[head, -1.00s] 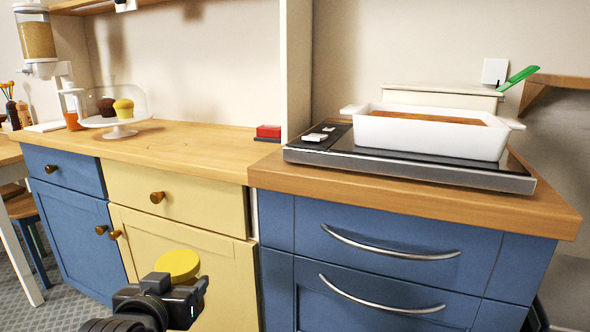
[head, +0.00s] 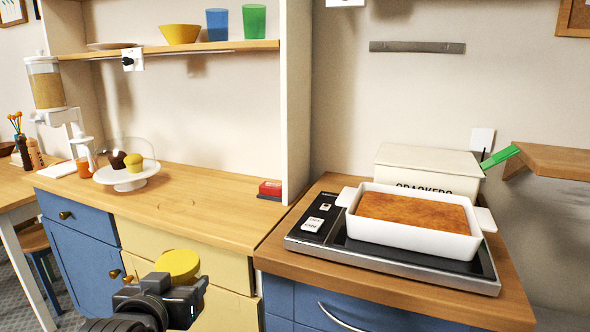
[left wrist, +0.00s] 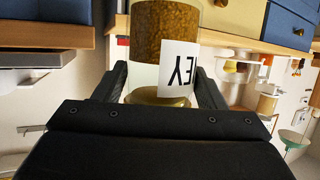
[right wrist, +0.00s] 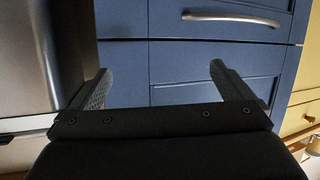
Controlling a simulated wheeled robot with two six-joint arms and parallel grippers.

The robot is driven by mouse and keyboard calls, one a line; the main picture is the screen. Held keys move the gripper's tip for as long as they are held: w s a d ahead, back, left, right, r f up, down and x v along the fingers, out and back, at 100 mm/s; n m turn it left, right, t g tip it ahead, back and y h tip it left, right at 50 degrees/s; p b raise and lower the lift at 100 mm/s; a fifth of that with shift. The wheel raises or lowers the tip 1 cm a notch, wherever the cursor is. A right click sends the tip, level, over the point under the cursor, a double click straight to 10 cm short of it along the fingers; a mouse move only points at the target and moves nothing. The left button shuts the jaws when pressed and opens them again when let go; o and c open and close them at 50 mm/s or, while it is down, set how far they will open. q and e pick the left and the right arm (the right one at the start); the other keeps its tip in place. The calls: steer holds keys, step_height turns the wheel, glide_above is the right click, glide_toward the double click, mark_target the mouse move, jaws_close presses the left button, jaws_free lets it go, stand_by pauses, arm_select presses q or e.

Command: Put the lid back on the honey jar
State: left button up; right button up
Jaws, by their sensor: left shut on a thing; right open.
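My left gripper (head: 184,294) is shut on the honey jar. The jar (left wrist: 166,32) shows between its fingers in the left wrist view, upside down in the picture, with brown honey and a white label ending in "EY". A golden-yellow round lid (left wrist: 158,98) shows at the jar's top end. The lid's yellow disc (head: 178,262) shows level above the gripper in the head view; how firmly it sits cannot be told. The gripper hides most of the jar in the head view. My right gripper (right wrist: 158,72) is open and empty, facing blue drawer fronts.
The wooden counter (head: 215,212) has clear room in its middle. At right, a white baking dish (head: 410,236) sits on the hob (head: 320,237), before a crackers box (head: 425,160).

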arm_select(q)
step_height(320, 180, up, 8)
steer(key=p, duration=0.6)
steer(key=shift+r+p, duration=0.15)
steer(key=shift+p, duration=0.15)
step_height(320, 180, up, 3)
steer(key=p, duration=0.3)
steer(key=shift+r, duration=0.1)
step_height(320, 180, up, 3)
steer(key=p, duration=0.3)
steer(key=shift+r+p, duration=0.15)
steer(key=shift+p, duration=0.15)
arm_select(e)
steer(key=s+f+g, duration=0.3)
steer(key=s+g, duration=0.1)
steer(key=s, duration=0.6)
steer(key=s+d+f+g, duration=0.1)
steer(key=s+f+g, duration=0.2)
steer(key=s, duration=0.7)
steer(key=s+f+g, duration=0.3)
steer(key=s+g, duration=0.3)
steer(key=s, duration=0.5)
steer(key=shift+d+f+m, duration=0.25)
steer(key=shift+f+m, duration=0.05)
steer(key=shift+m, duration=0.1)
steer(key=shift+s, duration=0.1)
